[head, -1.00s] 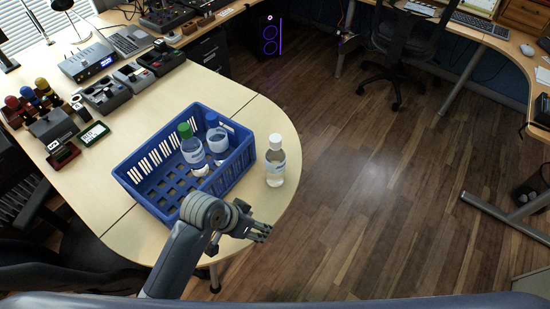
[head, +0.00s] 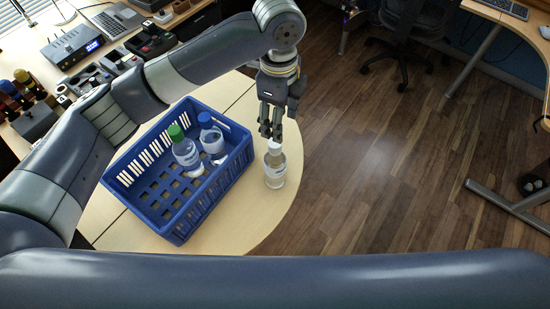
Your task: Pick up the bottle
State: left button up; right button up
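A clear bottle with a white cap and a pale label (head: 275,168) stands upright on the light wooden table (head: 246,218), right of the blue crate. My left gripper (head: 271,134) points down from above. Its fingertips are at or just above the white cap, and the contact is unclear. The finger gap is too small and dark to judge. Two more bottles are inside the crate: one with a green cap (head: 186,153) and one with a blue cap (head: 211,140). My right gripper is not in view.
The blue slatted crate (head: 178,232) is close on the bottle's left. The rounded table edge is close on its right, with wooden floor (head: 380,190) beyond. Electronic devices (head: 150,42) line the table's far left. An office chair (head: 412,40) stands at the back.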

aim_at(275, 144)
pick_arm(q)
jog(key=shift+w+a, duration=0.1)
jog(key=shift+a, duration=0.1)
notch_tip(275, 144, down, 5)
jog(key=shift+p, duration=0.6)
jog(key=f, duration=0.1)
jog(key=f+p, duration=0.2)
jog(key=f, duration=0.1)
jog(key=shift+s+a, duration=0.25)
jog(key=shift+s, duration=0.1)
jog(key=shift+f, duration=0.6)
jog(key=shift+w, duration=0.1)
grip_shut()
